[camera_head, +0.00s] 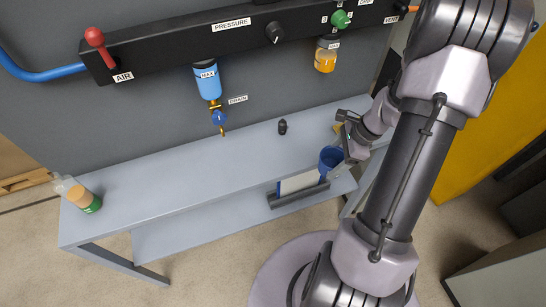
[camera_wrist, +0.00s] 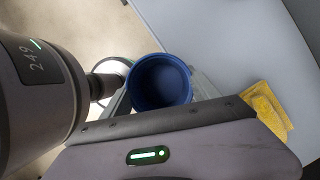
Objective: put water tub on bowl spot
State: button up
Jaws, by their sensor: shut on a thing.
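The blue water tub (camera_head: 332,158) is an open round cup. In the head view it is at the bench's front edge, towards the right end. My gripper (camera_head: 342,160) is shut on it. In the wrist view the water tub (camera_wrist: 160,82) sits upright between my fingers, its mouth facing the camera, and looks empty. No marked bowl spot can be made out on the bench. A blue filter bowl (camera_head: 207,83) with a drain valve (camera_head: 219,118) hangs over the bench left of the tub.
The grey bench top (camera_head: 190,170) is largely clear. A bottle with a green label (camera_head: 82,196) stands at the left end. An amber bowl (camera_head: 325,60) hangs at the right.

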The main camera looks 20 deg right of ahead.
aim_at(230, 160)
jog(key=i+j+u, duration=0.15)
jog(key=i+j, duration=0.2)
jog(key=j, duration=0.15)
jog(key=i+j+u, duration=0.15)
jog(key=j, duration=0.25)
jog(key=i, duration=0.1)
